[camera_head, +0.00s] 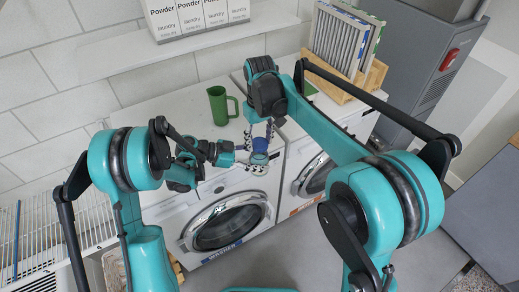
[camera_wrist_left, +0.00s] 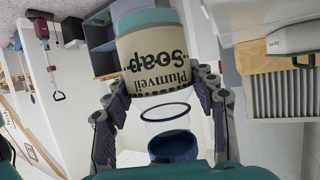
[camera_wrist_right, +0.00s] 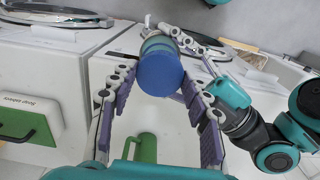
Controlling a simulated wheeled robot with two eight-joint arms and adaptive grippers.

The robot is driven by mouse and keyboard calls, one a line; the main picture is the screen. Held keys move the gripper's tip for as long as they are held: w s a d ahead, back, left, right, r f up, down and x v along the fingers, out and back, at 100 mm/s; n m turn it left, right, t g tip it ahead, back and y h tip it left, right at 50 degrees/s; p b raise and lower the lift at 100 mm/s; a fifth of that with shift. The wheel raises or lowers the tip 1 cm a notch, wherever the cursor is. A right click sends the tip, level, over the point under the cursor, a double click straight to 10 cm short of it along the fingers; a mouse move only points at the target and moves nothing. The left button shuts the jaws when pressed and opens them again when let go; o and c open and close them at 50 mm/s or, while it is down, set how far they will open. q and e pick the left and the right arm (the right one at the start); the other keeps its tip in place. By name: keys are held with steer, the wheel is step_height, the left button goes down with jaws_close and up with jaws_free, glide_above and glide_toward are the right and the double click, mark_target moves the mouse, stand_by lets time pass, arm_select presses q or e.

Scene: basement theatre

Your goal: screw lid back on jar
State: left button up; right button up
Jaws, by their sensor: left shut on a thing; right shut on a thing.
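The jar (camera_wrist_left: 152,55) is cream with a "Plumvell Soap" label, upside down in the left wrist view, with a clear part towards the lid. My left gripper (camera_wrist_left: 162,88) is shut around its side. The blue lid (camera_wrist_right: 160,73) is at the jar's top end; it also shows in the left wrist view (camera_wrist_left: 172,147) and the head view (camera_head: 260,144). My right gripper (camera_wrist_right: 155,80) is shut on the lid from above. In the head view both grippers meet in front of the washer.
A green pitcher (camera_head: 218,106) stands on the washer top (camera_head: 180,95), close behind the grippers. A rack of filters (camera_head: 340,45) stands at the back right. Laundry powder boxes (camera_head: 196,15) sit on a shelf above. The washer top left of the pitcher is clear.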

mark_target(259, 161)
steer(key=shift+f, duration=0.15)
steer(key=shift+f, duration=0.75)
steer(key=shift+f, duration=0.55)
stand_by(0.4)
